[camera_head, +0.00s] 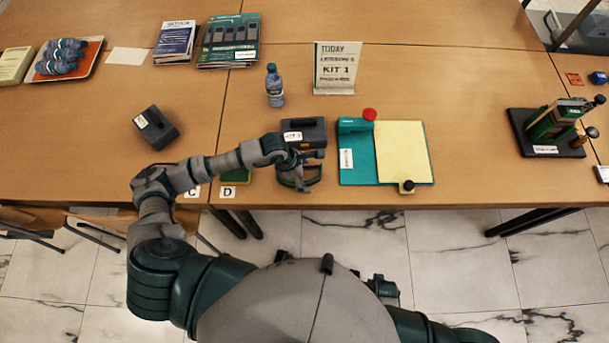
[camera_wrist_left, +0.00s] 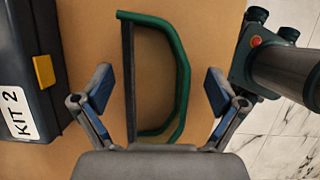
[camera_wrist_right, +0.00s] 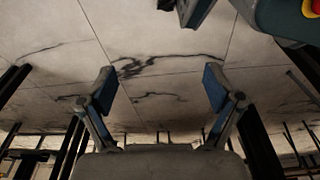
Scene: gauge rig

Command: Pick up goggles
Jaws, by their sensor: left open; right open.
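The goggles (camera_wrist_left: 182,80), with a green frame and a dark straight edge, lie on the table in the left wrist view. My left gripper (camera_wrist_left: 160,92) is open above them, one finger on each side, with a gap to both fingers. In the head view my left gripper (camera_head: 298,182) is at the table's front edge and partly hides the goggles. My right gripper (camera_wrist_right: 160,92) is open and empty over the marble floor, below the table. Its fingers do not show in the head view.
A dark case labelled KIT 2 (camera_wrist_left: 30,75) stands close beside the goggles. A green and yellow board (camera_head: 400,150) lies to their right, a bottle (camera_head: 274,85) behind. Another dark case (camera_head: 156,127) is at left. The table right of the board is clear up to a green device (camera_head: 548,128).

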